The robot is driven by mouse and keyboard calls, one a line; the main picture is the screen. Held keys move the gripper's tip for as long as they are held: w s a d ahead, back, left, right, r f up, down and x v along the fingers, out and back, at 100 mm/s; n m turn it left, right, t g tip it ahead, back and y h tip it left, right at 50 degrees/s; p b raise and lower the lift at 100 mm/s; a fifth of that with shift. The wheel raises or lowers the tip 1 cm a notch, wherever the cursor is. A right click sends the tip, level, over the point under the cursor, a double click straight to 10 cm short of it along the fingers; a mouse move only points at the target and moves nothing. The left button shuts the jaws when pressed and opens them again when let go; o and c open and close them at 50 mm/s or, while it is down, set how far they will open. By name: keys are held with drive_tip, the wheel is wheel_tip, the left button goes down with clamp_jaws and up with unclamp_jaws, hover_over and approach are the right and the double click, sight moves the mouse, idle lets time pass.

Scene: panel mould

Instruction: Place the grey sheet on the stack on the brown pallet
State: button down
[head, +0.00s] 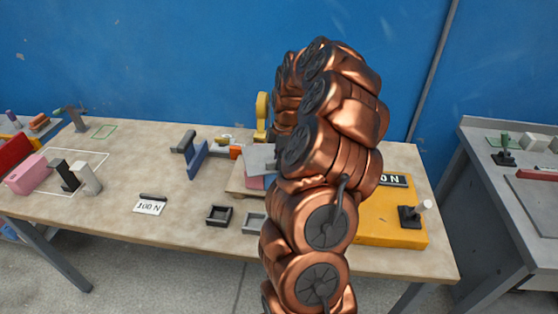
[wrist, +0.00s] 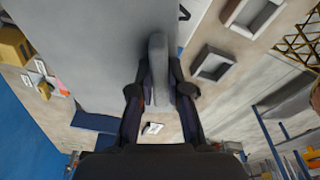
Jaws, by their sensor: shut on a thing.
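The grey sheet (head: 259,157) is at mid-table in the head view, over a pink layer (head: 257,183) on the brown pallet (head: 238,190). My arm covers their right parts, and I cannot tell whether the sheet touches the stack. In the wrist view the grey sheet (wrist: 90,45) fills the upper left and hides what lies under it. My gripper (wrist: 158,92) is shut on the sheet's raised grey grip, with one dark finger on each side. My gripper is hidden behind the arm in the head view.
A black square tray (head: 219,215) and a grey one (head: 254,224) stand in front of the pallet. A blue holder (head: 196,160) is to its left and a yellow upright piece (head: 262,112) behind. A yellow board (head: 388,220) lies right.

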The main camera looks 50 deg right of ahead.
drive_tip(key=shift+f, duration=0.2)
drive_tip(key=c, duration=1.1)
unclamp_jaws()
drive_tip(key=shift+o, duration=0.2)
drive_tip(key=shift+r, duration=0.1)
wheel_tip(320, 180, up, 12)
drive_tip(key=s+d, duration=0.1)
